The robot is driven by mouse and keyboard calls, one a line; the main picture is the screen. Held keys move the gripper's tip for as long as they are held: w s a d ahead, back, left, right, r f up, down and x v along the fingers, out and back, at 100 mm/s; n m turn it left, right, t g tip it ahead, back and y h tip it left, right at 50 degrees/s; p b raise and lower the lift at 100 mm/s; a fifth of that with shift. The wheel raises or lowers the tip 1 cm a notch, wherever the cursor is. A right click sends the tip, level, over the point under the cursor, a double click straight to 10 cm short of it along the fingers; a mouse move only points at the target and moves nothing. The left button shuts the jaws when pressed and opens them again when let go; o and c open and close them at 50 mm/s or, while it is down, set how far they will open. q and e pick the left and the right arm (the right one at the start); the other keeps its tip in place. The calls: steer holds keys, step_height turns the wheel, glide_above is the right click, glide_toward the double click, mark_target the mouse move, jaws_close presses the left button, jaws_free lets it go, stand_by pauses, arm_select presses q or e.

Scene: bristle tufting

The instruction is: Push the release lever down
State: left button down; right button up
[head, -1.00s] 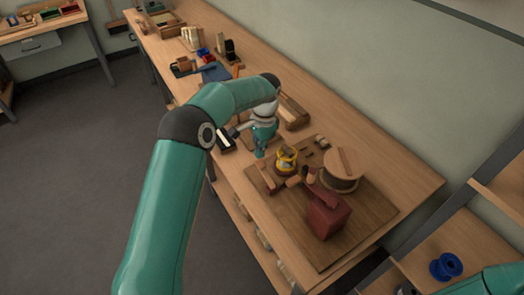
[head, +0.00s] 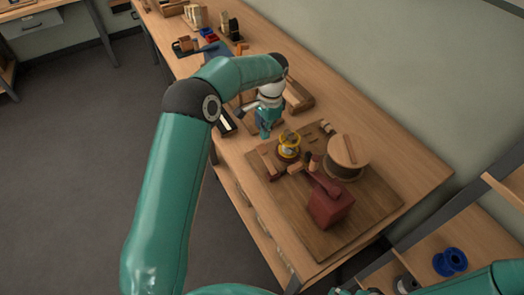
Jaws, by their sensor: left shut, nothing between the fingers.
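A dark red block (head: 330,208) stands on a brown board on the bench, with a dark red arm (head: 322,182) reaching from its top up and to the left. A small wooden piece (head: 313,160) stands up near this arm. I cannot tell for sure which of these parts is the release lever. My left gripper (head: 265,134) is shut and empty, pointing down at the upper left of the board, apart from the red block. A yellow-banded round thing (head: 289,147) stands between them.
A wooden drum (head: 347,152) stands right of the yellow-banded thing. The brown board (head: 372,208) has bare room at its right. Wooden trays (head: 298,95) and small parts lie farther back. A blue spool (head: 450,262) sits on a lower-right shelf.

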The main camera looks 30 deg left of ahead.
mark_target(264, 147)
arm_select(q)
step_height(264, 147, down, 4)
steer(key=b, duration=0.3)
steer(key=shift+s+a+f, duration=0.1)
steer(key=shift+s+f, duration=0.05)
steer(key=shift+f, duration=0.1)
steer(key=shift+f, duration=0.1)
step_height(264, 147, down, 3)
steer(key=shift+f+b, duration=0.1)
steer(key=shift+b, duration=1)
steer(key=shift+r+p, duration=0.2)
steer(key=shift+p, duration=0.15)
steer(key=shift+w+d+r+p, duration=0.3)
steer(key=shift+w+p, duration=0.15)
steer(key=shift+p, duration=0.1)
steer(key=shift+w+d+r+p, duration=0.2)
steer(key=shift+w+d+p, duration=0.15)
steer(key=shift+p, duration=0.2)
steer(key=shift+w+d, duration=0.1)
steer(key=shift+w, duration=0.4)
steer(key=shift+f, duration=0.1)
